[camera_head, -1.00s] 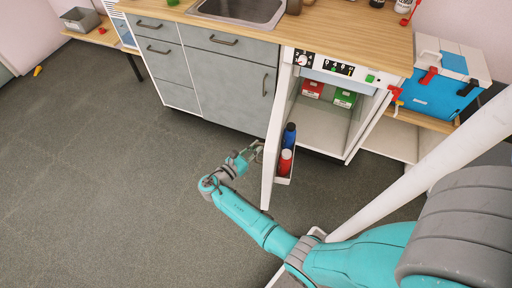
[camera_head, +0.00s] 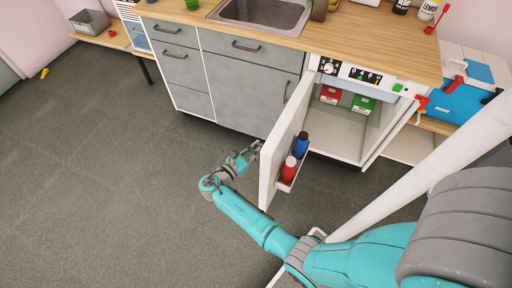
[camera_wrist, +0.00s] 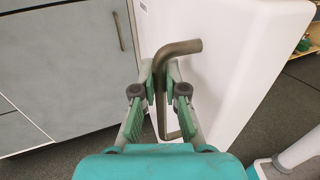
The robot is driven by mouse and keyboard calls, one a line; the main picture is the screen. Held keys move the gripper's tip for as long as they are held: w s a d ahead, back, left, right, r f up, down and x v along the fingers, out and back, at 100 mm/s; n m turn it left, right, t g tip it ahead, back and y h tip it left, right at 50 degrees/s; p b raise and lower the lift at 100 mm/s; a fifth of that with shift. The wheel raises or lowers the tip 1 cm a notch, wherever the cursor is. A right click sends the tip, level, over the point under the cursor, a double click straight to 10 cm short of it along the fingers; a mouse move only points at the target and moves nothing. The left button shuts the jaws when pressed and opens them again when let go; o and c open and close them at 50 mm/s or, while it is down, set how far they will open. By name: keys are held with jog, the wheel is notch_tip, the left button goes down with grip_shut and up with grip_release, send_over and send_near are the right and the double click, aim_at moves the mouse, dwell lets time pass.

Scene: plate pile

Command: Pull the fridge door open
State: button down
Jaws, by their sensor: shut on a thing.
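The white fridge door (camera_head: 281,152) stands wide open, swung out from the front of the fridge (camera_head: 338,131). A rack on its inner side holds a red bottle (camera_head: 289,170) and a blue bottle (camera_head: 301,145). My gripper (camera_head: 252,152) is at the outer face of the door. In the wrist view my green gripper fingers (camera_wrist: 160,82) are shut on the dark metal door handle (camera_wrist: 180,49). The door's white outer face (camera_wrist: 228,60) fills the right of that view.
Grey cabinets (camera_head: 252,84) stand left of the fridge under a wooden counter with a sink (camera_head: 262,14). A red box (camera_head: 330,94) and a green box (camera_head: 363,104) sit inside the fridge. The floor (camera_head: 110,170) to the left is clear.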

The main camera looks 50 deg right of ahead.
jog(key=c, duration=1.5)
grip_release()
jog(key=shift+a, duration=0.1)
jog(key=a, duration=1.1)
jog(key=shift+w+a, duration=0.15)
jog(key=shift+a, duration=0.25)
